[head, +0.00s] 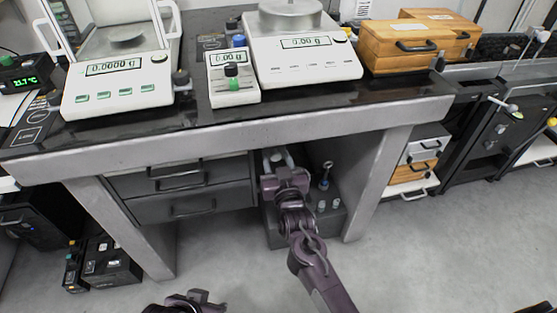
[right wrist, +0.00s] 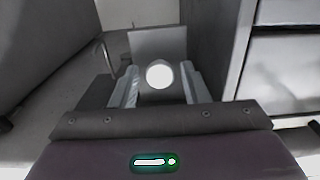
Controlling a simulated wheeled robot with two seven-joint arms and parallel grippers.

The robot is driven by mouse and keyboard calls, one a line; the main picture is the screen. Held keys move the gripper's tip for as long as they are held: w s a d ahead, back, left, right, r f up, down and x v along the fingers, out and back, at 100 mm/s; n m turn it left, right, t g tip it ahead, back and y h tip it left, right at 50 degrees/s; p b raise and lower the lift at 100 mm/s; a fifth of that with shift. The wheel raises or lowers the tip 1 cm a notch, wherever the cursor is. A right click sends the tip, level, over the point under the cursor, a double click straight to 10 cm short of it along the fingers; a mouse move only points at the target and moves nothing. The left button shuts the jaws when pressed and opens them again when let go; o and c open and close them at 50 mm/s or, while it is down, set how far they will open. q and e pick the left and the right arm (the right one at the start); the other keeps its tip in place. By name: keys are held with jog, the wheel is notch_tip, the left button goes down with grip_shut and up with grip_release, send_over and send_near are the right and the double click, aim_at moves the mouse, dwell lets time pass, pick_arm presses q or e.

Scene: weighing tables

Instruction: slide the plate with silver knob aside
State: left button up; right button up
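In the right wrist view a bright round silver knob (right wrist: 159,74) sits between the two fingers of my right gripper (right wrist: 160,88). A grey square plate (right wrist: 158,42) shows just beyond it; whether the knob joins it I cannot tell. The fingers are apart, with a small gap on each side of the knob. In the head view my right gripper (head: 278,158) reaches under the table, over a dark low unit, and hides most of the knob and plate. My left gripper (head: 195,298) shows only partly at the bottom edge; its fingers are unclear.
The stone weighing table (head: 240,128) overhangs my right arm, with its leg (head: 377,180) to the right and dark drawers (head: 190,208) to the left. A ring-topped post (head: 326,172) stands right of my gripper. Balances stand on the tabletop. The floor in front is clear.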

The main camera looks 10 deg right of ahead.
jog(key=shift+o, duration=0.5)
jog(key=shift+s, duration=0.4)
pick_arm(q)
jog(key=shift+s+a+r+g+y+p, duration=0.1)
jog(key=shift+s+a+g+y+p, duration=0.15)
jog(key=shift+a+p, duration=0.2)
jog(key=shift+s+a+g+y+p, duration=0.1)
jog(key=shift+a+g+y+p, duration=0.05)
jog(key=shift+a+g+p, duration=0.3)
pick_arm(e)
jog(key=s, duration=0.7)
jog(key=shift+d, duration=0.1)
